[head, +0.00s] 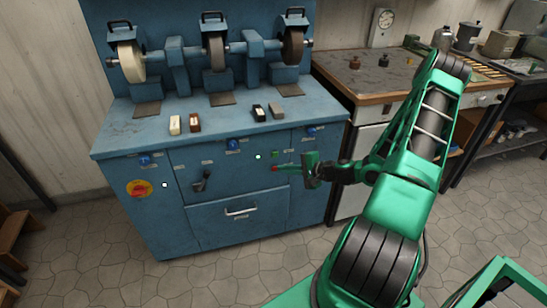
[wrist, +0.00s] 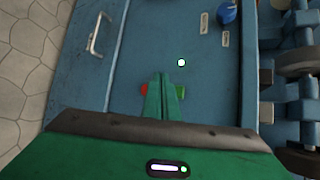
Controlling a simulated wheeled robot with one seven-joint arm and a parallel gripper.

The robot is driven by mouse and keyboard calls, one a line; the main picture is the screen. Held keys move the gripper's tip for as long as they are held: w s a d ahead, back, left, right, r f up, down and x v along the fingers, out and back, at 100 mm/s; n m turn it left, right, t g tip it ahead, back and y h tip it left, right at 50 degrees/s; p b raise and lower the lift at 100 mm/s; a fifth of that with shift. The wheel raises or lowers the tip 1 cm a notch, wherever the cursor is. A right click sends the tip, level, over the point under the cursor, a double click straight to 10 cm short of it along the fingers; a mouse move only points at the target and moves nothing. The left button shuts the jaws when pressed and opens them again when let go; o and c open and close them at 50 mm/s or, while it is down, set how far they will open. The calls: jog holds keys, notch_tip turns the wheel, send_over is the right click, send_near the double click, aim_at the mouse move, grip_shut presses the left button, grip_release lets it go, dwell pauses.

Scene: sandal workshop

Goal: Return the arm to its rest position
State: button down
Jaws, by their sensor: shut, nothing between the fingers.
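My green arm reaches from the lower right of the head view toward the front of the blue grinding machine (head: 240,200). My gripper (head: 288,167) is shut and empty, in front of the machine's front panel. In the wrist view my gripper (wrist: 161,80) shows its two green fingers pressed together. A red button (wrist: 143,90) and a green button (wrist: 180,91) show on either side of the fingers on the panel. I cannot tell whether the fingertips touch the panel.
Several wheels, one a pale wheel (head: 131,62), stand on top of the machine. Small blocks, including a white-topped one (head: 175,125), lie on its ledge. A wooden-topped counter (head: 365,75) stands close at right.

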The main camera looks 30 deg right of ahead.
dwell(0.7)
jog(key=s+a+r+n+g+h, duration=0.2)
jog(key=s+r+n+g, duration=0.3)
jog(key=s+r, duration=0.8)
jog(key=s+a+r+n+g+h, duration=0.3)
jog(key=s+r+n+g, duration=0.2)
jog(key=s+r, duration=0.9)
jog(key=s+g, duration=0.1)
jog(key=s, duration=0.6)
jog(key=shift+a+r+g, duration=0.3)
jog(key=shift+a+g, duration=0.1)
jog(key=shift+w, duration=0.1)
jog(key=shift+w+f, duration=0.25)
jog(key=shift+w, duration=0.35)
